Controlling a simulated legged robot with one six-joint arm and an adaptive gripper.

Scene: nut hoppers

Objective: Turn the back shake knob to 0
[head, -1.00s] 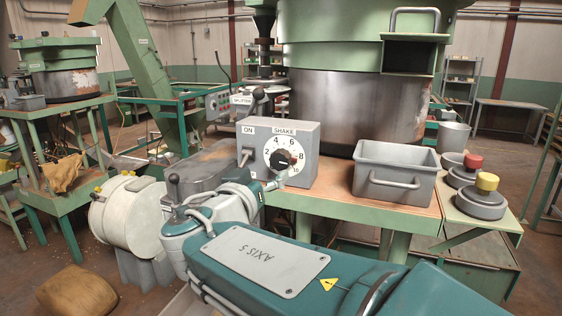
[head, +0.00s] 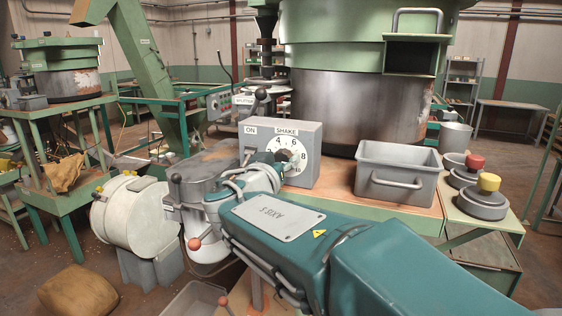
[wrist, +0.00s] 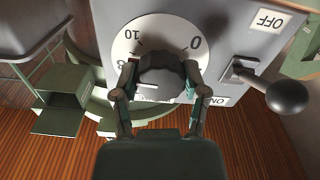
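The SHAKE dial (head: 299,165) is a white disc on the front of a grey control box (head: 310,135), with numbers up to 10. In the wrist view the dark round knob (wrist: 162,76) sits at its centre, with 10 at the left and 0 at the right. My gripper (wrist: 160,72) has one finger on each side of the knob, at or very close to its sides. I cannot tell whether both fingers press on it. In the head view my gripper (head: 284,160) covers part of the dial.
An ON/OFF lever (wrist: 270,88) with a dark ball end stands beside the dial, close to my gripper. A grey handled bin (head: 396,180) is right of the box. The large hopper (head: 355,100) rises behind. Another hopper (head: 62,70) stands at the far left.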

